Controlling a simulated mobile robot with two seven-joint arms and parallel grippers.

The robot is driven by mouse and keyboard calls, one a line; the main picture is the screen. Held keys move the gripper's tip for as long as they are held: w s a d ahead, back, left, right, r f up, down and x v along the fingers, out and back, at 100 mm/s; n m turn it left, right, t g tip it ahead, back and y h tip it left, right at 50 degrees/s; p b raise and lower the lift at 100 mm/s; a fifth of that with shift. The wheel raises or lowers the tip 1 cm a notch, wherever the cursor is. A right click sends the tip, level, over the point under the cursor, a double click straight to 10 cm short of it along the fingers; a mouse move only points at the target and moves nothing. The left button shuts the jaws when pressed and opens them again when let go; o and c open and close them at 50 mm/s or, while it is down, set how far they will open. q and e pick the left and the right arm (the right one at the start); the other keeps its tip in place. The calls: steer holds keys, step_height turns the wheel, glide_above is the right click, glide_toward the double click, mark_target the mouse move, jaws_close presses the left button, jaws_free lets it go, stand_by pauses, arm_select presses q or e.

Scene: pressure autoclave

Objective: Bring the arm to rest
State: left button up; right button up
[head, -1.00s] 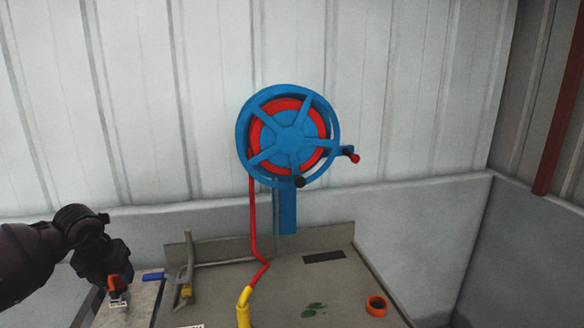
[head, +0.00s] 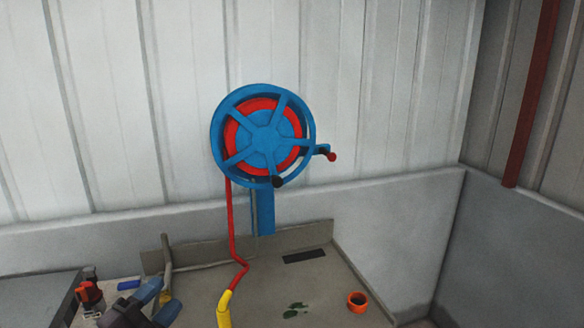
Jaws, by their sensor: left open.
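My left gripper (head: 161,297) shows at the bottom left, low in the head view. Its two blue-grey fingers stand apart with nothing between them. The rest of the left arm is below the picture edge. A small red-orange and dark object (head: 89,294) stands on a light surface to the left of the gripper, apart from the fingers. My right gripper is not in view.
A blue hose reel (head: 265,139) hangs on the wall, with a red hose (head: 231,225) running down to a yellow end (head: 224,310). An orange ring (head: 357,301) lies on the grey bench (head: 330,278). A grey slab (head: 38,300) is at left.

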arm_select(q)
steer(key=s+a+f+n+g+y, duration=0.5)
steer(key=s+a+f+n+y, duration=0.4)
steer(key=n+y, duration=0.65)
steer(key=s+d+f+n+g+h, duration=0.25)
steer(key=s+f+g, duration=0.25)
steer(key=s, duration=0.4)
steer(key=s+d+f+n+g+h, duration=0.25)
steer(key=s+f+g, duration=0.2)
steer(key=s, duration=0.35)
steer(key=w+f+m+t, duration=0.1)
steer(key=w+f+t, duration=0.6)
steer(key=f, duration=0.3)
steer(key=shift+a+t+h, duration=0.15)
steer(key=shift+t+h, duration=0.2)
steer(key=shift+t, duration=0.1)
steer(key=shift+w, duration=0.1)
